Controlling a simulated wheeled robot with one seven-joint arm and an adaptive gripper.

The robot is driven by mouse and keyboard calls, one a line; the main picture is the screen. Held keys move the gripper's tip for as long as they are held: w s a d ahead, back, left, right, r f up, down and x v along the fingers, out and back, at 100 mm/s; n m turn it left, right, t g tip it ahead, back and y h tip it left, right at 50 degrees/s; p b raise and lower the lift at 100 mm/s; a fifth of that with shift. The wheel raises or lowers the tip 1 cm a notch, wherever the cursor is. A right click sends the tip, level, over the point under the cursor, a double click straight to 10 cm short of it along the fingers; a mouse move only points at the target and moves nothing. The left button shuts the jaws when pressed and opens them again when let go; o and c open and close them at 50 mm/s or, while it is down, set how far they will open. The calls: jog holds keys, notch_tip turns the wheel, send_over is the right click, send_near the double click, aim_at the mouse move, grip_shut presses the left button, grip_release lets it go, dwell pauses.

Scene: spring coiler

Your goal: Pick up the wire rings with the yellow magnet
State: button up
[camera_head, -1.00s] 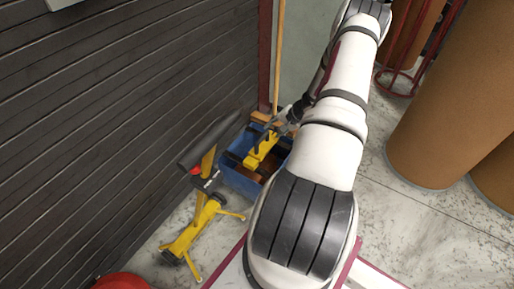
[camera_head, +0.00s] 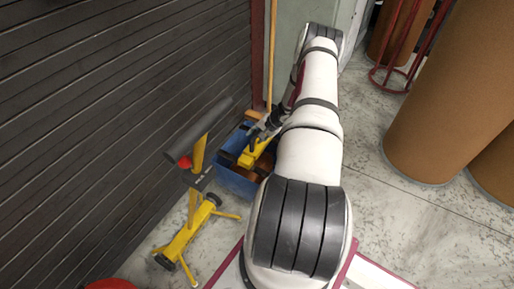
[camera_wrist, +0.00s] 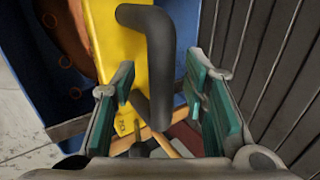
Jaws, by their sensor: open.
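The yellow magnet (camera_wrist: 121,45) has a black bent handle (camera_wrist: 158,62). It is in the blue bin (camera_wrist: 60,125), and it also shows in the head view (camera_head: 247,160). My gripper (camera_wrist: 160,82) is open, with a green-padded finger on each side of the handle. I cannot tell whether either pad touches it. In the head view my arm hides part of the bin and the gripper is small.
A dark slatted shutter (camera_head: 120,100) stands close on the left. A yellow stand with a dark roller (camera_head: 192,235) is in front of the bin. A wooden pole (camera_head: 272,55) stands behind it. Large brown drums (camera_head: 440,100) stand at right; floor between is clear.

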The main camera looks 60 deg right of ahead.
grip_shut()
jog(key=shift+r, duration=0.2)
